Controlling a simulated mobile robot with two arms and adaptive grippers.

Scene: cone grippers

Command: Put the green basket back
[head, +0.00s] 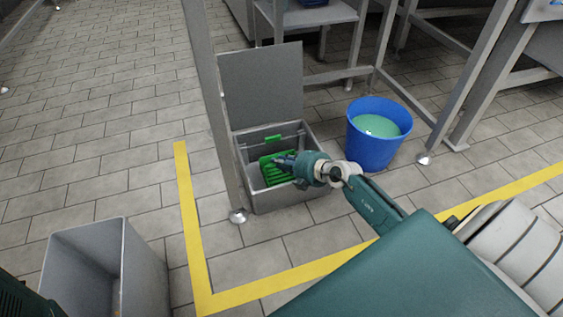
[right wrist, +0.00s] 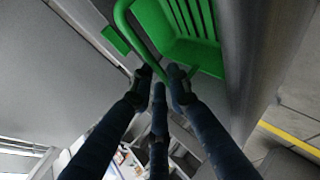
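The green basket (head: 278,172) is in or just over the open grey bin (head: 288,199), tilted, with slats showing. I cannot tell whether it touches the bin's floor. The bin's lid (head: 262,85) stands up open at the back. My right gripper (head: 284,161) reaches in from the right at the basket. In the right wrist view the basket (right wrist: 188,30) is at the top, and its looped handle passes between the fingertips of my right gripper (right wrist: 162,84), which are closed around it. My left gripper is out of view.
A blue bucket (head: 372,152) with greenish liquid stands right of the bin. A metal post (head: 213,110) rises close to the bin's left side. Another grey bin (head: 145,275) is at lower left. Yellow tape (head: 190,220) marks the floor. The tiled floor at left is clear.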

